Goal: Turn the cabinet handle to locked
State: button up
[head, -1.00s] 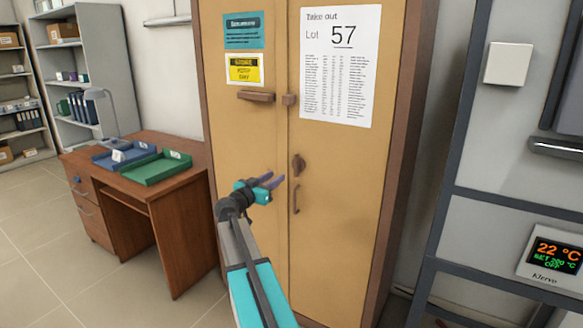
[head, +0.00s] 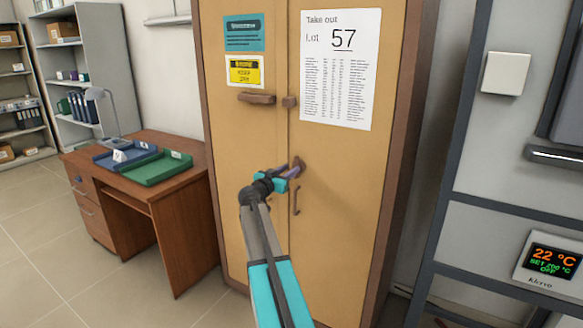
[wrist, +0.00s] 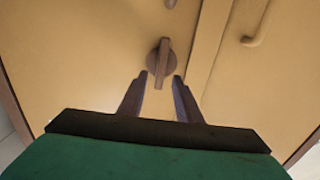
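The cabinet (head: 340,230) has tan double doors. Its brown turn handle (wrist: 161,62), a bar on a round base, shows in the wrist view with the bar running up and down the picture. My gripper (wrist: 161,75) is open, with a dark finger on each side of the bar's near end. I cannot tell whether the fingers touch it. In the head view my gripper (head: 294,171) is at the turn handle (head: 298,164), partly covering it.
A brown pull handle (head: 296,201) is just below the turn handle. Brown fittings (head: 257,98) and posted sheets (head: 340,68) are higher on the doors. A wooden desk (head: 172,205) with trays stands left. A grey rack with a furnace display (head: 555,262) is at right.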

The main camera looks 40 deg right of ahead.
aim_at(296, 165)
jog(key=shift+p+x, duration=0.3)
jog(key=shift+x, duration=1.3)
